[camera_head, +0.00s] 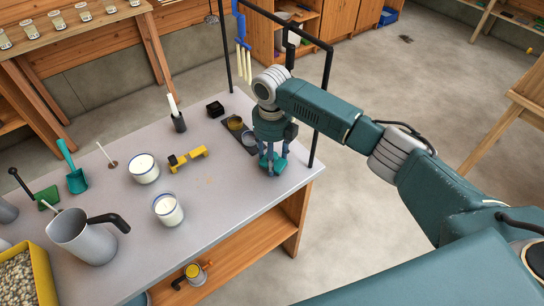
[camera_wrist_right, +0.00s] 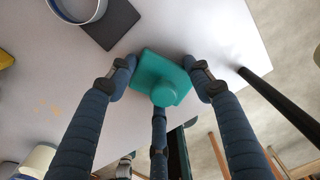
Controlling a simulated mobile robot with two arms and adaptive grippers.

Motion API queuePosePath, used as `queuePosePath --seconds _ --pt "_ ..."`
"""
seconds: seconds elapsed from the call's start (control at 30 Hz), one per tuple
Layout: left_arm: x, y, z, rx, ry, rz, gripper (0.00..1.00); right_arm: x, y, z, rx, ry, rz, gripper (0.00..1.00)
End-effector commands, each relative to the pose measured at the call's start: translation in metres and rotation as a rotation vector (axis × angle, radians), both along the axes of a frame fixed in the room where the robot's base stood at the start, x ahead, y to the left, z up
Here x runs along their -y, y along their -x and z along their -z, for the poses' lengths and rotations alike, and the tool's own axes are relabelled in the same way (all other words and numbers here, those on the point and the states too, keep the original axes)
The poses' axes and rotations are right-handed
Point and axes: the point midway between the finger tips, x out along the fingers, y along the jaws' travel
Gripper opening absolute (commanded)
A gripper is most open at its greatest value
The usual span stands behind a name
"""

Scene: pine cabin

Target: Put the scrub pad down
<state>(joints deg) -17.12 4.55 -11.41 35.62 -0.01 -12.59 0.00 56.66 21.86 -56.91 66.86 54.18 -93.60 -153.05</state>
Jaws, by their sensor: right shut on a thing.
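The scrub pad is a teal block with a round knob, seen in the right wrist view (camera_wrist_right: 150,68) and below the hand in the head view (camera_head: 280,164). My right gripper (camera_head: 271,160) is shut on it; in the wrist view its dark blue fingers (camera_wrist_right: 160,88) close in around the knob from several sides. The pad is over the right end of the grey table (camera_head: 215,210), close to the tabletop; I cannot tell whether it touches. My left gripper is not in view.
A dark mat (camera_wrist_right: 113,25) with small containers lies just left of the pad. A black frame post (camera_head: 318,130) rises at the table's right edge. A yellow tool (camera_head: 188,160), two white candles and a metal jug (camera_head: 80,240) stand further left. Bare tabletop lies in front of the pad.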

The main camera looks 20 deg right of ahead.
Motion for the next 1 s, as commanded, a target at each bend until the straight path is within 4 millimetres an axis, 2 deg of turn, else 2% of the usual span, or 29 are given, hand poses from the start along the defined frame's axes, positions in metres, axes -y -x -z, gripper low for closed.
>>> queuePosePath --seconds 0.17,0.2,0.27,0.67,0.77,1.0 --pt "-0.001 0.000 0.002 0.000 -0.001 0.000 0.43 0.000 0.000 0.003 0.000 -0.001 0.000 0.26" --pt "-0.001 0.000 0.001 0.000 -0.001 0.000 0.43 0.000 0.000 0.003 0.001 -0.001 0.000 0.56" --pt "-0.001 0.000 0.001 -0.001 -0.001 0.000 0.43 0.000 0.000 0.002 0.000 -0.001 0.000 0.68" --pt "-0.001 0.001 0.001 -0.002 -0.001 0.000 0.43 0.000 -0.001 -0.004 0.001 -0.001 0.000 0.69" --pt "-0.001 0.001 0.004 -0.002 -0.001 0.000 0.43 -0.001 -0.002 -0.017 0.004 -0.004 -0.001 0.69" --pt "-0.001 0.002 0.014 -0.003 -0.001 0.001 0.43 -0.001 -0.002 -0.068 0.006 -0.002 0.000 0.69"
